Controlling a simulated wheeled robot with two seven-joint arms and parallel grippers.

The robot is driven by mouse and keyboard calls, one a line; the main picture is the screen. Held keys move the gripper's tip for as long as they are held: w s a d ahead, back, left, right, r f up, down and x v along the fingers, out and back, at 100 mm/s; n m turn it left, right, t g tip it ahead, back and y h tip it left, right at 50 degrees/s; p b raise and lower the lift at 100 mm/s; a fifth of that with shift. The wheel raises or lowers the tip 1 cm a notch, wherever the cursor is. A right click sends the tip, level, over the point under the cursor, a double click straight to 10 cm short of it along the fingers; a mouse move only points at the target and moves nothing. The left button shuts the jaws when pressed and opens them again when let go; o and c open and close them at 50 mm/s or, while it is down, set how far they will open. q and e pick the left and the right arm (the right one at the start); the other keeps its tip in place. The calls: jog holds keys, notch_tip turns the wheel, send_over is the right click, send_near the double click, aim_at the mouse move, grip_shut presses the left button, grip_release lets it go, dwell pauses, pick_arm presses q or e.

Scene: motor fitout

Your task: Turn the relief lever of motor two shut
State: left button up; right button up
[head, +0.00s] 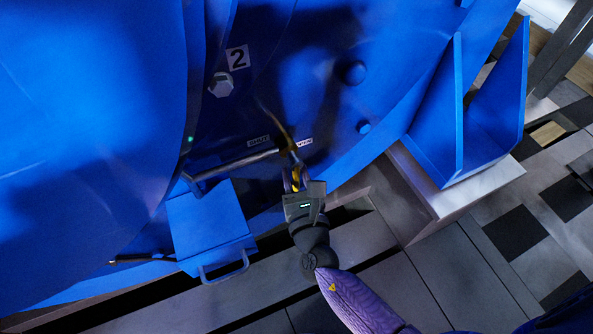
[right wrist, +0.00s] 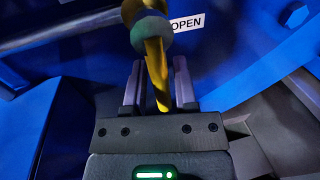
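Motor two is the big blue casing (head: 310,60) with a "2" plate (head: 237,58) in the head view. Its relief lever is yellow and shows in the right wrist view (right wrist: 157,72), hanging from a round grey hub (right wrist: 152,35). A SHUT label (head: 258,142) is left of the lever and an OPEN label (head: 303,143) is close on its right; the OPEN label also shows in the right wrist view (right wrist: 187,24). My right gripper (head: 294,176) is open, its fingers (right wrist: 157,85) on either side of the lever with visible gaps. My left gripper is not in view.
A metal pipe (head: 235,163) runs left from the lever area. Below it is a blue box with a handle (head: 212,228). A blue bracket (head: 470,125) stands on a pale block at the right. A bolt head (head: 221,84) sits under the plate.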

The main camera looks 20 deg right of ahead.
grip_shut()
dwell(1.1)
